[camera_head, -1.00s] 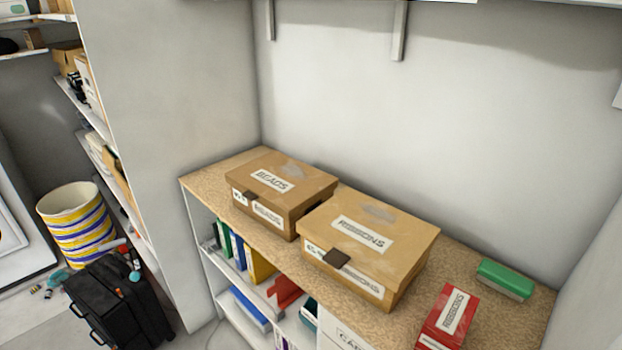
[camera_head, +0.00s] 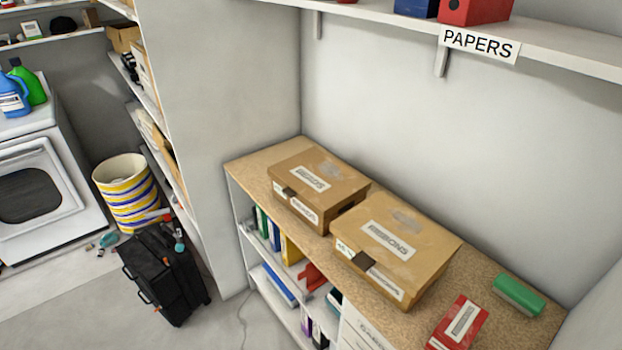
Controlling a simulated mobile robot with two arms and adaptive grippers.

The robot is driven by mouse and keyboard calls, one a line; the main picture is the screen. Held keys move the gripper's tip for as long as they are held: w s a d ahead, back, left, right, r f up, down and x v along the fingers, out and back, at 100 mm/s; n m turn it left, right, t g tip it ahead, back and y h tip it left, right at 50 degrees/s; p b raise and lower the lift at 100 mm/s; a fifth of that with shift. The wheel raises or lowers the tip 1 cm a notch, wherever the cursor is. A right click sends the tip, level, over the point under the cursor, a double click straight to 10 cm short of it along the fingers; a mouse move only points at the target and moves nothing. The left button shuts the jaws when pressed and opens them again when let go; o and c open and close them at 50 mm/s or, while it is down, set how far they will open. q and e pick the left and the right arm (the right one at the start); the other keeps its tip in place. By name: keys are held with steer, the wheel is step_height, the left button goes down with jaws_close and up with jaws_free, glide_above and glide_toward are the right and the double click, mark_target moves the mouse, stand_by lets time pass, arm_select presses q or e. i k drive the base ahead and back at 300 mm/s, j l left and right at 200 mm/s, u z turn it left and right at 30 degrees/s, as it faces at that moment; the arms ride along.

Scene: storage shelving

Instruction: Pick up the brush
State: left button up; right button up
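A green block-shaped object (camera_head: 519,295) with a paler lower edge lies on the cork-coloured top of the low shelf unit, near its right end. It looks like the brush, but its bristles are not clear. A red box with a white label (camera_head: 459,322) stands to its left and nearer to me, apart from it. Neither of my grippers is in view, and nothing touches the green object.
Two cardboard boxes, a left one (camera_head: 318,188) and a larger one (camera_head: 396,249), stand on the shelf top (camera_head: 262,163). A wall shelf marked PAPERS (camera_head: 560,52) runs above.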

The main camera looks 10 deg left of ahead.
mark_target(516, 294)
steer(key=z, duration=1.25)
